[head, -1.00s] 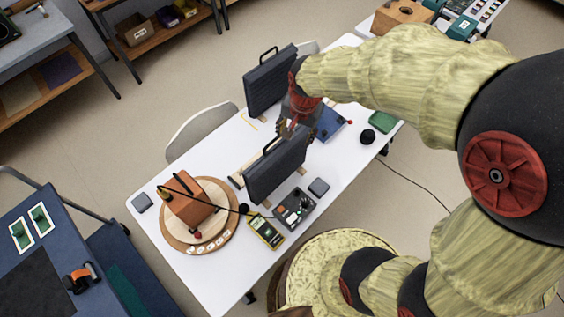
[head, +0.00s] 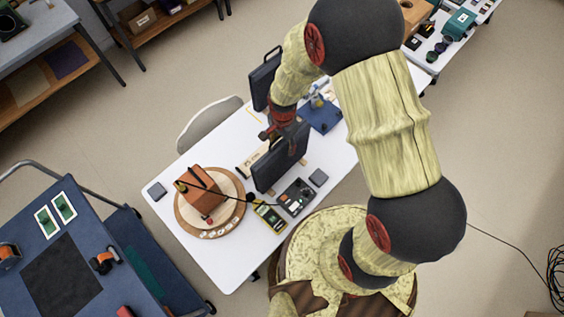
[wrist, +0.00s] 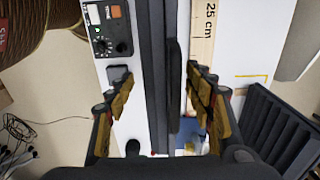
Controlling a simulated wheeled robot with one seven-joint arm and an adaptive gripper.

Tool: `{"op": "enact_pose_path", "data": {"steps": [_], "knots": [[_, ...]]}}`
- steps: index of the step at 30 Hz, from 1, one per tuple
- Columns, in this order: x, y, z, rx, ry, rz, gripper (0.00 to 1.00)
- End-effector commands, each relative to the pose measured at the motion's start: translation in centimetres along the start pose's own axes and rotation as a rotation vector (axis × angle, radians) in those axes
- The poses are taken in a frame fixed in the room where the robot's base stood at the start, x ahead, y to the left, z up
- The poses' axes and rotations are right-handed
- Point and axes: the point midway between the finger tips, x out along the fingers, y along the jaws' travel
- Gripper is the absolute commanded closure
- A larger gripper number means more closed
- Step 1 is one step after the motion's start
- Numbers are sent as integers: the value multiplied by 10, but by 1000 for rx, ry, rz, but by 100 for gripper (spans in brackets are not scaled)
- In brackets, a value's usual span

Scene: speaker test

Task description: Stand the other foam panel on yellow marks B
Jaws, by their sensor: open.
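Two dark grey foam panels with top handles stand upright on the white table. The near panel (head: 281,160) is beside the turntable, and it also runs down the middle of the wrist view (wrist: 155,60). The far panel (head: 264,80) is at the back edge and shows at lower right in the wrist view (wrist: 280,125). My gripper (head: 280,130) is over the near panel's top. In the wrist view its open fingers (wrist: 160,95) lie either side of the panel and handle, with gaps. A yellow corner mark (wrist: 255,77) lies beyond the ruler; its letter is unreadable.
A wooden ruler (wrist: 203,35) lies alongside the near panel. An orange-brown box (head: 201,190) sits on a round turntable (head: 181,217) at left. A meter (head: 268,215), a control box (head: 297,197) and a small grey block (head: 318,177) are close in front. A chair (head: 205,122) stands behind.

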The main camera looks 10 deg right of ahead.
Motion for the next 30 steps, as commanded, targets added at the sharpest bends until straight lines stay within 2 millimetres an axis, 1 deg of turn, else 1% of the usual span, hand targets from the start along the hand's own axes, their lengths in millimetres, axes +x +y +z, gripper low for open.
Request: {"op": "enact_pose_path", "data": {"steps": [3,8,11,17,30], "knots": [[18,2,0,0,-2,4,47],[36,0,-1,0,-1,2,47],[40,0,-1,0,0,1,47],[40,0,-1,-1,0,0,47],[40,0,-1,-1,0,0,72]]}}
